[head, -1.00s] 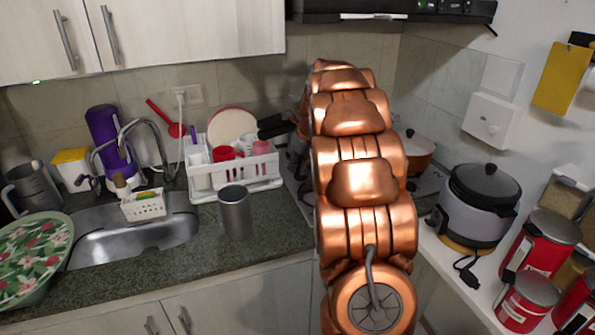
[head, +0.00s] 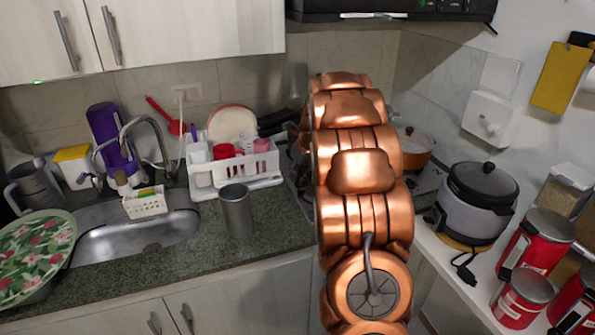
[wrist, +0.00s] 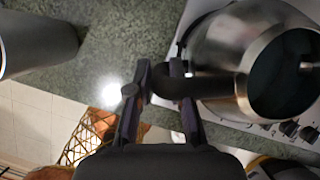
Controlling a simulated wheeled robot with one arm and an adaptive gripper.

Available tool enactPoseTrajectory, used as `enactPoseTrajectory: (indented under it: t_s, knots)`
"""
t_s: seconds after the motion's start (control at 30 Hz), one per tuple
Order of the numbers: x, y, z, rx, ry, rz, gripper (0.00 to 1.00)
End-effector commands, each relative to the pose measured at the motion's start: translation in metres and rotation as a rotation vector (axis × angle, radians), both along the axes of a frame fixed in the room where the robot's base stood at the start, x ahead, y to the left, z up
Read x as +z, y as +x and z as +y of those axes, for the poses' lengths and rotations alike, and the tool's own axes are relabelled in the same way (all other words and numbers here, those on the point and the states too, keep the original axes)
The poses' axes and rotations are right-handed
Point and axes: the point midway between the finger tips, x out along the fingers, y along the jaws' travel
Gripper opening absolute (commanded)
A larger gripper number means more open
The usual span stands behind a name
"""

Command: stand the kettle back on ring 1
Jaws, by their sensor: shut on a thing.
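The kettle (wrist: 215,45) is a shiny metal vessel at the right of the wrist view, with a dark round area facing the camera. Its black handle (wrist: 208,87) reaches left between the fingers of my gripper (wrist: 158,92), which is shut on it. The kettle is over or beside the pale hob (wrist: 245,122), whose knobs show below it. I cannot tell whether its base touches the hob. In the head view my copper arm hides the kettle, my gripper and most of the hob (head: 427,182). Ring 1 cannot be made out.
An orange pot (head: 416,155) stands on the hob right of my arm. A grey cup (head: 236,212) stands on the counter left of it, near a white dish rack (head: 265,172). A cooker (head: 475,207) and red canisters (head: 535,245) stand at the right.

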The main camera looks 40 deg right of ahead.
Motion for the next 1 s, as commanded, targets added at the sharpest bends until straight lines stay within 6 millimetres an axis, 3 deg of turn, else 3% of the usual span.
enactPoseTrajectory:
  t_s: [0.47,0.5,0.7,1.0]
  knots:
    - [-0.0066,0.001,-0.0008,-0.001,-0.004,-0.004,0.0]
    - [-0.0072,0.0007,-0.0006,0.0,-0.003,-0.003,0.23]
    - [-0.0075,0.0005,-0.0004,0.0,-0.002,-0.002,0.44]
    - [-0.0074,0.0004,-0.0003,0.0,-0.002,-0.002,0.45]
